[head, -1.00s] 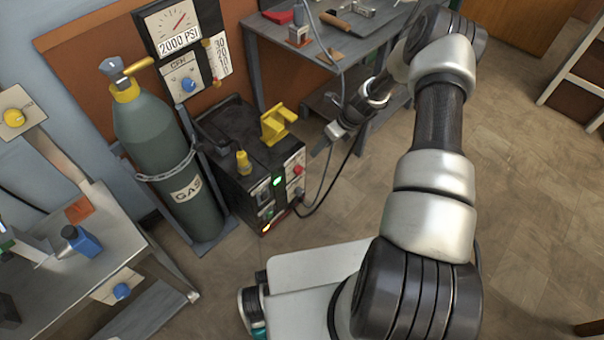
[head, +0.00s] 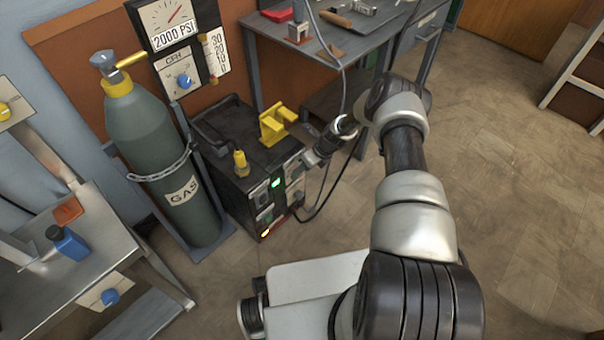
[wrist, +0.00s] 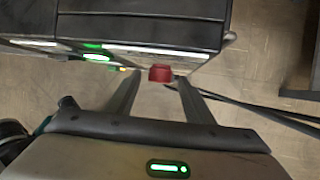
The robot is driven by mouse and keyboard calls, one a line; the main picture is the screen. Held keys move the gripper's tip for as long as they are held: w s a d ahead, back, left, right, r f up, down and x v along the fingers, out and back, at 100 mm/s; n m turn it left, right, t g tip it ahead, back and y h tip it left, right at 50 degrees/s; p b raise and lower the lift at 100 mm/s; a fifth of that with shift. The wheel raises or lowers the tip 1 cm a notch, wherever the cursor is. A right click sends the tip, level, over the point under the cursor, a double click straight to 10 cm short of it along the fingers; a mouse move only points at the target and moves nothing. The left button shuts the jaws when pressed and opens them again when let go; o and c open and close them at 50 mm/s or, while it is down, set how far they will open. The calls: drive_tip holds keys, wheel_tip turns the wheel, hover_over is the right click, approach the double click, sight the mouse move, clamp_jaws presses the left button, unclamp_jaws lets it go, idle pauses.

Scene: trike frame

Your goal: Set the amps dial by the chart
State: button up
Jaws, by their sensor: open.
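The black welder box (head: 235,160) stands on the floor, its front panel carrying a lit green light (head: 276,183), small dials and an orange light at the bottom. A red knob (wrist: 160,73) on the panel shows in the wrist view, between or just beyond the two fingertips; contact cannot be told. My gripper (head: 308,159) is open at the panel's upper right in the head view and hides the red knob there. A greyish knob (head: 299,196) sits below it. I cannot tell which knob is the amps dial, and no chart is readable.
A gas cylinder (head: 150,135) stands left of the welder. A yellow bracket (head: 275,126) and yellow fitting (head: 240,163) sit on its top. A workbench (head: 330,45) is behind, and cables hang at the right. Floor to the right is clear.

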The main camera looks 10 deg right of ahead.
drive_tip(key=shift+w+a+f, duration=0.1)
drive_tip(key=shift+a+f, duration=0.15)
drive_tip(key=shift+f, duration=0.2)
drive_tip(key=c, duration=1)
drive_tip(key=shift+c, duration=0.2)
drive_tip(key=shift+r+p, duration=0.15)
drive_tip(key=shift+p, duration=0.2)
drive_tip(key=shift+s+a+f+n+t+h+b, duration=0.25)
drive_tip(key=shift+n+t+h, duration=0.5)
drive_tip(key=shift+t+h, duration=1.3)
drive_tip(key=shift+s+a+f+n+t+h, duration=0.2)
drive_tip(key=shift+a+f+n+t+h, duration=0.35)
drive_tip(key=shift+t+h, duration=1.45)
drive_tip(key=shift+s+a+f+n+t+h+b, duration=0.15)
drive_tip(key=shift+n+t+h, duration=0.75)
drive_tip(key=shift+t+h, duration=1.15)
drive_tip(key=shift+h, duration=0.4)
